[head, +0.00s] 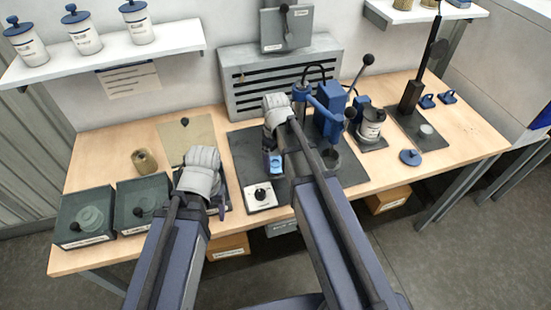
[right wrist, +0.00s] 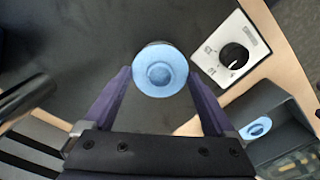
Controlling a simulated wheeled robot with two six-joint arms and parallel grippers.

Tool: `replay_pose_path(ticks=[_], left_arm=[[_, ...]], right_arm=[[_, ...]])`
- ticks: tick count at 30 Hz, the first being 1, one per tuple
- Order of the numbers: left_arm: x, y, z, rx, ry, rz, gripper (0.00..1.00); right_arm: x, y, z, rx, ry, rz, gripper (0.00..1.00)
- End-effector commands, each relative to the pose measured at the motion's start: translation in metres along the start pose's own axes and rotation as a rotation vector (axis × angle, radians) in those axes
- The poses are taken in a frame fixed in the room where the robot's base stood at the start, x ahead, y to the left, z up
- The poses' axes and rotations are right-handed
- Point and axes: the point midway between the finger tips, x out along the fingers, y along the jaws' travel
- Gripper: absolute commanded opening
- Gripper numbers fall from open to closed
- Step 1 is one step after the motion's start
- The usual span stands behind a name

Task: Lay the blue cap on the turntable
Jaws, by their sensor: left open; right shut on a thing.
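The blue cap (right wrist: 160,72) is a light-blue round disc with a raised centre, held between the fingers of my right gripper (right wrist: 160,88). In the head view the cap (head: 274,163) shows as a small blue patch below my right gripper (head: 274,152), over the dark mat. A dark rim shows behind its far edge; I cannot tell what it belongs to. My left gripper (head: 213,206) is open at the left of the white knob box, above a dark plate. I cannot clearly pick out the turntable; the left gripper covers much of that dark plate.
The white knob box (head: 261,196) stands at the mat's front edge. A blue press (head: 329,118) stands behind on the right. Another blue lid (head: 410,157) lies farther right. Two dark green boxes (head: 85,217) and a tan spool (head: 144,161) are at the left.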

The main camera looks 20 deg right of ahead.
Motion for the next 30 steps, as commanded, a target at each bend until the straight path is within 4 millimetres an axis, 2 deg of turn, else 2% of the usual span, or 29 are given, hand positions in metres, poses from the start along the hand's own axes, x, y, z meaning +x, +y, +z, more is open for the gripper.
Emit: replay_pose_path(ticks=[2,3,5,17,23,30], left_arm=[[0.002,0.0,0.0,0.0,0.0,0.0,0.62],[0.001,0.0,0.0,0.0,0.0,0.0,0.62],[0.001,0.0,0.0,0.0,0.0,0.0,0.62],[-0.005,-0.001,0.0,0.0,0.0,0.0,0.62],[-0.023,-0.002,0.001,0.0,0.0,0.0,0.62],[-0.055,-0.005,0.003,0.0,0.0,0.0,0.62]], right_arm=[[0.002,0.0,0.0,0.0,0.0,0.0,0.38],[0.001,0.0,0.0,0.0,0.0,0.0,0.94],[0.001,0.0,0.0,0.0,0.0,0.0,1.0],[-0.005,0.0,0.0,0.0,0.0,0.0,1.0],[-0.023,0.0,0.0,0.0,0.0,0.0,1.0],[-0.056,0.0,0.0,0.0,0.0,0.0,1.0]])
